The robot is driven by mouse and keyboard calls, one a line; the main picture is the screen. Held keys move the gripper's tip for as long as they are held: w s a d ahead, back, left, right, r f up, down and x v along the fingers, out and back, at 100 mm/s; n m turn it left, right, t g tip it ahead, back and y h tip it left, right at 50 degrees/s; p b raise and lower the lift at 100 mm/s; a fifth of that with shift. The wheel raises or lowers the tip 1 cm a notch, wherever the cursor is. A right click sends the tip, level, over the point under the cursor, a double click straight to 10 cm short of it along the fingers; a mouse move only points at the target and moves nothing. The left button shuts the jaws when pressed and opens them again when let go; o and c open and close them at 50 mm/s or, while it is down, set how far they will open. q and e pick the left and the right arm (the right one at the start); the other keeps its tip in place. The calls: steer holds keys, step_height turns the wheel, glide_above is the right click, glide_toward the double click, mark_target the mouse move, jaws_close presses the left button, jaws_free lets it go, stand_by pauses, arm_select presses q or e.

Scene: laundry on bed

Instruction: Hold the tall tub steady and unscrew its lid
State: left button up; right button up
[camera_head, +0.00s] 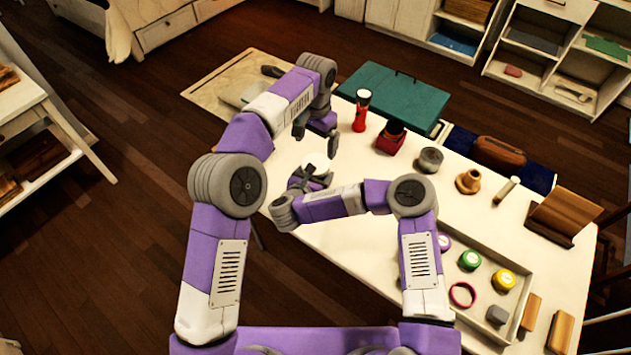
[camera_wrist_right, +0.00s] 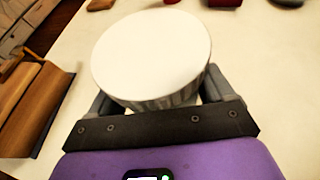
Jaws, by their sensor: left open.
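The tall tub (camera_head: 316,162) stands on the white table, its pale round lid up and partly hidden by my grippers. In the right wrist view its wide white lid (camera_wrist_right: 152,50) is on top, with a greyish ribbed body below. My right gripper (camera_head: 309,180) is around the tub from the near side, a finger on each side of the body below the lid; it looks shut on it, though the contact is hidden. My left gripper (camera_head: 315,134) is open and empty, pointing down just above and behind the tub.
A red flashlight (camera_head: 361,110), a red item with a black top (camera_head: 391,137) and a grey tin (camera_head: 430,159) stand right of the tub. A tray (camera_head: 487,246) holds coloured lids. A teal case (camera_head: 395,96) lies at the back. The table's near-left part is clear.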

mark_target(316, 163)
steer(key=c, duration=1)
arm_select(q)
steer(key=shift+s+d+f, duration=0.1)
steer(key=shift+s+f, duration=0.15)
steer(key=shift+f, duration=0.35)
arm_select(e)
jaws_close()
arm_select(q)
steer(key=shift+r, duration=0.1)
steer(key=shift+w+r, duration=0.2)
steer(key=shift+r, duration=0.2)
steer(key=shift+f, duration=3.95)
steer(key=shift+c, duration=0.3)
steer(key=c, duration=1)
